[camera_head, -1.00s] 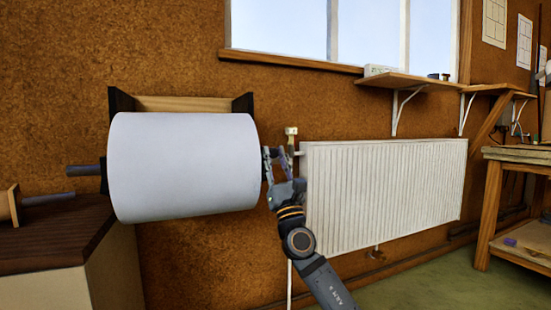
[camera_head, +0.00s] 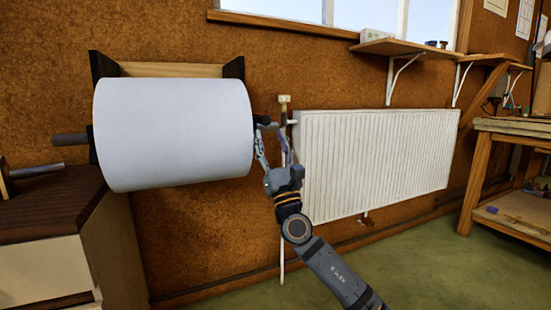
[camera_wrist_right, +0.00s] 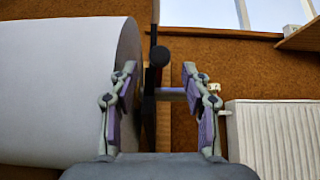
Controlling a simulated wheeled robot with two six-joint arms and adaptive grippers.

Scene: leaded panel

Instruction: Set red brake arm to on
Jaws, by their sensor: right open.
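A large white roll (camera_head: 172,135) hangs on the wall bracket at the left. At its right end a dark round knob (camera_head: 262,119) shows near my right fingertips; it also shows in the right wrist view (camera_wrist_right: 160,56), above a dark upright part (camera_wrist_right: 149,105). I cannot make out a red colour on it. My right gripper (camera_head: 273,140) is open beside the roll's right end. In the right wrist view its fingers (camera_wrist_right: 159,80) stand apart on either side of the knob, and a thin purplish bar (camera_wrist_right: 172,93) shows between them. My left gripper is out of view.
A white radiator (camera_head: 370,160) is close to the right of my right gripper. A thin pipe with a valve (camera_head: 284,103) stands just behind it. A dark-topped cabinet (camera_head: 45,205) is below the roll at left. A wooden shelf (camera_head: 400,47) and a workbench (camera_head: 510,128) are at right.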

